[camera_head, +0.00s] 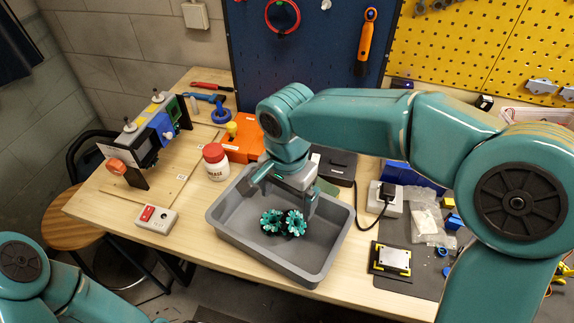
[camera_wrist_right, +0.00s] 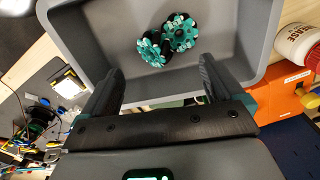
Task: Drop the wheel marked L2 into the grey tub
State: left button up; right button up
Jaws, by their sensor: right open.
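The grey tub (camera_head: 333,247) stands on the wooden bench, and its inside also fills the upper part of the right wrist view (camera_wrist_right: 100,20). Two teal and black roller wheels lie close together on its floor, a left one (camera_head: 271,221) and a right one (camera_head: 295,222). They also show in the right wrist view, one (camera_wrist_right: 152,48) beside the other (camera_wrist_right: 180,32). No L2 mark is readable on either. My right gripper (camera_head: 283,200) is open and empty above the tub, its fingers apart from the wheels. My left gripper is out of view; only part of the left arm shows.
A white red-lidded jar (camera_head: 215,161) and an orange box (camera_head: 243,142) stand left of and behind the tub. A red-button switch box (camera_head: 156,219) lies left. A black-and-yellow plate device (camera_head: 391,260) lies right on a dark mat. Bare bench lies front left.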

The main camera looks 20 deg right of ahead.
notch_tip(320, 180, up, 13)
jog(key=shift+r+p, duration=0.2)
jog(key=shift+p, duration=0.25)
